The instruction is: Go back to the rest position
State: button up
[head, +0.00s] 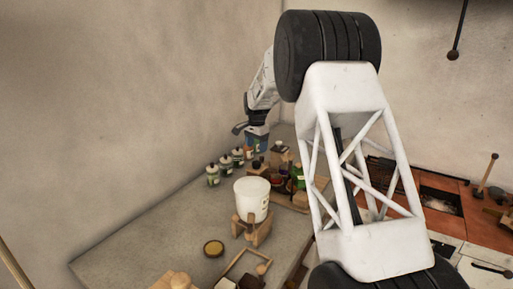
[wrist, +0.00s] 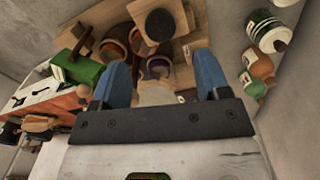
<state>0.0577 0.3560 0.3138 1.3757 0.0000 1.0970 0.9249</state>
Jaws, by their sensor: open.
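My gripper (wrist: 160,88) is open in the wrist view, its two blue fingers spread apart. No object is clearly held between them; a pale shape shows beyond the gap. In the head view my gripper (head: 257,139) is at the far end of the counter, close to the bottles and jars there. My white arm link covers much of the right half of the head view and hides part of the counter.
Several bottles (head: 213,174) stand along the wall. A white bucket (head: 251,198) sits on a wooden stand (head: 246,231). A wooden board with jars (wrist: 185,76) lies beyond my fingers. The counter's left part (head: 150,240) is clear.

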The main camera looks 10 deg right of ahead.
jog(key=shift+s+r, duration=0.1)
jog(key=s+a+r+n, duration=0.15)
jog(key=s+r, duration=0.35)
jog(key=s, duration=0.5)
jog(key=s+a+r+n+t, duration=0.15)
jog(key=s+r, duration=0.25)
jog(key=s, duration=0.7)
jog(key=s+r+n, duration=0.2)
jog(key=s+r, duration=0.3)
jog(key=s, duration=0.5)
jog(key=s+a+f+n, duration=0.1)
jog(key=s+f+n, duration=0.2)
jog(key=s, duration=1.3)
jog(key=s+a+f+n+t, duration=0.1)
jog(key=s+f+n, duration=0.2)
jog(key=s, duration=1.4)
jog(key=shift+s, duration=0.25)
